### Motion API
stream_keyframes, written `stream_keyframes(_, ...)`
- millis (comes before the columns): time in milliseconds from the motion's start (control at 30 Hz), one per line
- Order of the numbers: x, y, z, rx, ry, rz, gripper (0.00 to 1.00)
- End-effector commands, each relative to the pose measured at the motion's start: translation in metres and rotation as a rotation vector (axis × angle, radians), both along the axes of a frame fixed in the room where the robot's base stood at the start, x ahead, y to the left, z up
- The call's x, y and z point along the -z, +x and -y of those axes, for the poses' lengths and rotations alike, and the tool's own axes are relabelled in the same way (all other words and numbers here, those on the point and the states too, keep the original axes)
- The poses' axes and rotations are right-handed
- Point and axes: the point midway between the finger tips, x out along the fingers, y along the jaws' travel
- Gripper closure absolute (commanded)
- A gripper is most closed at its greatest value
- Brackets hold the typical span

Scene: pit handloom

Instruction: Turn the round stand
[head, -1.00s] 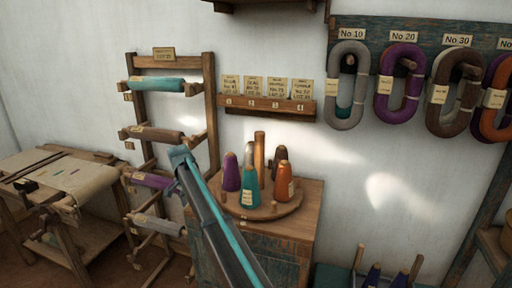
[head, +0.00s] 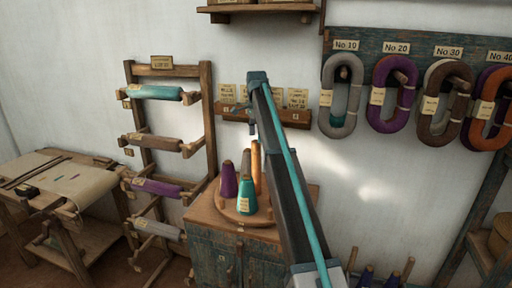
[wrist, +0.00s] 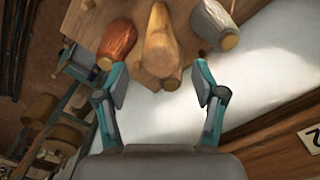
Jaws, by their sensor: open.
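The round stand (head: 262,217) is a wooden disc on top of a small cabinet. It carries a purple cone (head: 229,180), a teal cone (head: 246,192) and a tall wooden post (head: 256,165). My arm hides its right side in the head view. In the wrist view, the wooden post (wrist: 160,40) stands between an orange cone (wrist: 117,42) and a pale grey cone (wrist: 213,22). My gripper (wrist: 159,78) is open and empty, with its fingers spread on either side of the post's line. I cannot tell whether it touches anything.
The cabinet (head: 215,250) stands against the wall. A rack of yarn rolls (head: 150,140) is to its left. A card ledge (head: 236,113) hangs above, and yarn hanks (head: 395,90) hang to the right. Bobbins on pegs (head: 367,277) stand low at the right.

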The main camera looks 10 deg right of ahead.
Motion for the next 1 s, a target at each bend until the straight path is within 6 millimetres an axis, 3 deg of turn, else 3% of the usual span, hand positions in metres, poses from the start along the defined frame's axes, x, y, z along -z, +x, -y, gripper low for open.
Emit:
stream_keyframes(200,0.035,-0.002,0.0,-0.001,-0.001,-0.002,0.31)
stream_keyframes(400,0.057,-0.001,0.0,-0.002,0.0,-0.001,0.31)
stream_keyframes(800,0.064,0.0,0.0,-0.002,0.0,0.001,0.31)
stream_keyframes(1000,0.064,0.0,0.0,-0.002,0.0,0.0,0.64)
